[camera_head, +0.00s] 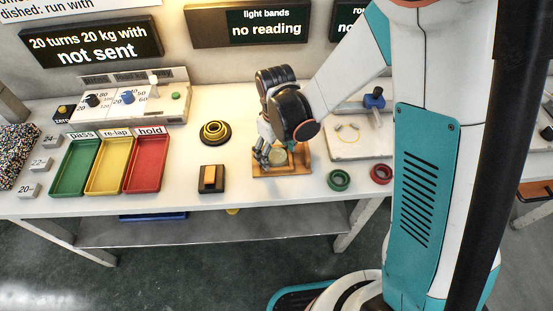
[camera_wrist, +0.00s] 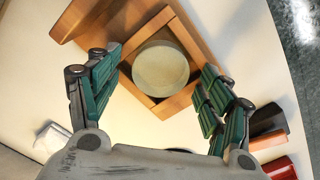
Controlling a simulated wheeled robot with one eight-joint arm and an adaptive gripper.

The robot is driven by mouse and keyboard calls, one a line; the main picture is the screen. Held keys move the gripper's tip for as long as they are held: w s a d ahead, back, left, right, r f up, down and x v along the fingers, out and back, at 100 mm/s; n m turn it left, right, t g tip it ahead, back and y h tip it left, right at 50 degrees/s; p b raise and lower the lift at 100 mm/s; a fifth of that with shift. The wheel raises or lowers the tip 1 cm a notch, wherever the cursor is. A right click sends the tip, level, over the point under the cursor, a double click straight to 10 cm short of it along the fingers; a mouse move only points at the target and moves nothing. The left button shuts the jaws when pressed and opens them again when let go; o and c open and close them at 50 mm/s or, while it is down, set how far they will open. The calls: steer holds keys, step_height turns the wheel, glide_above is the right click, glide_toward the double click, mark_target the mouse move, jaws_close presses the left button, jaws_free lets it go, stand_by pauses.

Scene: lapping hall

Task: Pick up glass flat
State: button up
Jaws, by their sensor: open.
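The glass flat (camera_wrist: 160,68) is a pale, round, greenish disc. It sits inside a square wooden frame (camera_wrist: 187,41) in the wrist view. In the head view the disc (camera_head: 279,156) lies in the wooden holder (camera_head: 296,168) on the bench, partly hidden by my gripper. My gripper (camera_wrist: 160,85) is open, with its green-padded fingers on either side of the frame and nothing between them that it grips. In the head view my gripper (camera_head: 270,157) is low over the holder's left part. I cannot tell its exact height above the disc.
Green (camera_head: 339,180) and red (camera_head: 381,174) rings lie right of the holder. A black block with a tan top (camera_head: 211,179) and a black-and-yellow stepped disc (camera_head: 215,133) stand left. Farther left are green, yellow and red trays (camera_head: 147,164). A pale plate (camera_head: 358,146) lies behind the rings.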

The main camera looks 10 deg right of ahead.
steer(key=shift+r, duration=0.1)
steer(key=shift+s, duration=0.15)
steer(key=c, duration=1.2)
steer(key=shift+d, duration=0.1)
steer(key=shift+c, duration=0.2)
